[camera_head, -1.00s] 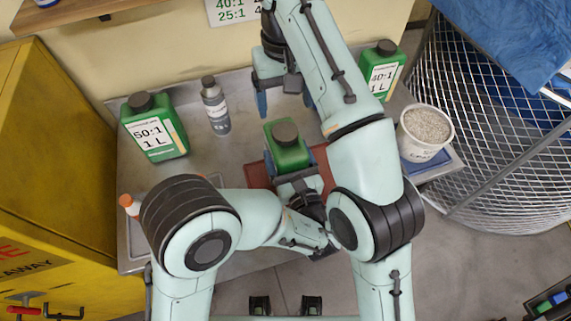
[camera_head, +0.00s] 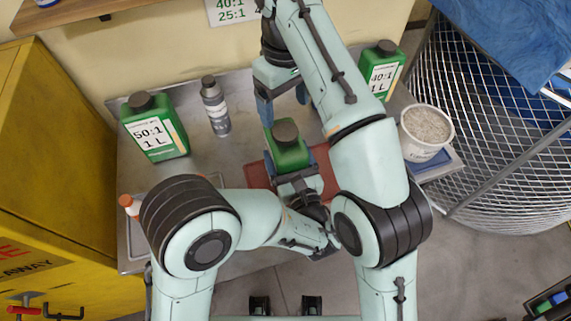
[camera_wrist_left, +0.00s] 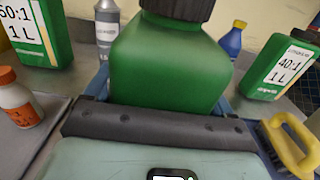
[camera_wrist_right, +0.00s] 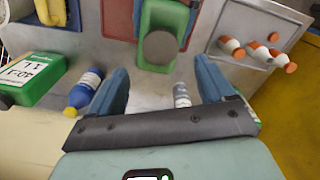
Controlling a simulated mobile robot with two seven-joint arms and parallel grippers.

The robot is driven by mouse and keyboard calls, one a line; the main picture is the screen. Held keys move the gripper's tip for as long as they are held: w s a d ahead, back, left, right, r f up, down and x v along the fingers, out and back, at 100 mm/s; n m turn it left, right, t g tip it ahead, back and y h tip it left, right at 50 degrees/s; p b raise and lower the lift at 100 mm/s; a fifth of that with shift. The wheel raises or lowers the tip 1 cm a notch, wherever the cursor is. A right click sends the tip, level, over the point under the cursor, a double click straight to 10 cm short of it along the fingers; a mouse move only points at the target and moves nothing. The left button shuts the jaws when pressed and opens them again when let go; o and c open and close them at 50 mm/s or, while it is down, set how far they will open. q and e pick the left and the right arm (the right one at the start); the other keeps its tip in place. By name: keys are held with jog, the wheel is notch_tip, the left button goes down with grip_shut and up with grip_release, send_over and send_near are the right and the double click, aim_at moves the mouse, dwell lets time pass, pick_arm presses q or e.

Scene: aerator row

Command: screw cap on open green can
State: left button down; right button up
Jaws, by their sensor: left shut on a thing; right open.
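The green can (camera_head: 291,157) stands over a red mat (camera_head: 257,174) in the middle of the bench. A dark round cap (camera_head: 285,131) sits on its top; how tightly cannot be told. In the left wrist view the can body (camera_wrist_left: 165,68) fills the middle, with the ribbed cap (camera_wrist_left: 178,8) at the top edge. My left gripper (camera_head: 291,168) is shut on the can's sides. My right gripper (camera_head: 284,104) is open and empty, behind the can, apart from the cap. In the right wrist view the cap (camera_wrist_right: 160,47) lies beyond its fingers.
A 50:1 green can (camera_head: 155,128) and a grey bottle (camera_head: 216,108) stand at the back left. A 40:1 can (camera_head: 384,70) and a white tub (camera_head: 425,132) are at the right. A blue bottle (camera_wrist_right: 85,92) stands near my right fingers. Orange-capped bottles (camera_wrist_right: 262,52) are in a tray.

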aim_at(285, 131)
jog(key=shift+f, duration=3.5)
jog(key=c, duration=1.1)
jog(key=m, duration=0.4)
jog(key=shift+m, duration=0.4)
jog(key=o, duration=1.2)
jog(key=shift+o, duration=0.2)
jog(key=shift+d+r, duration=0.1)
jog(key=shift+r, duration=3.7)
